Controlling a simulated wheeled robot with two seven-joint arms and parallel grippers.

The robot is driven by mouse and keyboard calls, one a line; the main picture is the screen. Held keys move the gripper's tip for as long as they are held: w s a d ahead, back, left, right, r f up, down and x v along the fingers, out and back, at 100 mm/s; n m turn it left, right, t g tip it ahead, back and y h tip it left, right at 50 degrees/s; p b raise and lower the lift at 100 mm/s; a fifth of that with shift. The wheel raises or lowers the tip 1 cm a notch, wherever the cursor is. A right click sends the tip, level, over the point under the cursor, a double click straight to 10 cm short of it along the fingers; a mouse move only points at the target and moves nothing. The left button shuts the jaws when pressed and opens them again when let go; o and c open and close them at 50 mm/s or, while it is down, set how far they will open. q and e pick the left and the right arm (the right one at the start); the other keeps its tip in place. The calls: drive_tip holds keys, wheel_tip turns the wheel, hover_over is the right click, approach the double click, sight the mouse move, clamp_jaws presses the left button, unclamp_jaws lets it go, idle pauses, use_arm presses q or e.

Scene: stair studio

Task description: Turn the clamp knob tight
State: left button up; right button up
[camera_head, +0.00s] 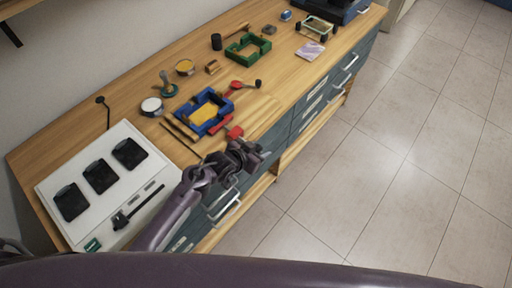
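A blue frame (186,109) with a yellow-orange block (204,114) inside lies on the wooden bench. A red clamp (236,87) at its far right corner carries a dark round knob (258,83). A second red clamp piece (222,124) sits at the frame's near side, with a red part (235,132) beside my gripper. Any knob on this near clamp is hidden or cannot be made out. My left gripper (241,150) is at the bench's front edge, close to the near clamp. Its fingers are too small and dark to tell whether they touch or hold it. My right gripper is not in view.
A white box with black pads (100,176) stands at the left of the bench (130,105). Drawers with handles (313,104) face the open tiled floor (360,190).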

use_arm(q)
drive_tip(key=shift+d, duration=0.15)
drive_tip(key=shift+r, duration=0.1)
drive_tip(key=shift+s+a+r, duration=0.1)
drive_tip(key=shift+a, duration=0.15)
drive_tip(key=b+v, duration=0.1)
drive_tip(key=v, duration=0.6)
drive_tip(key=shift+s, duration=0.2)
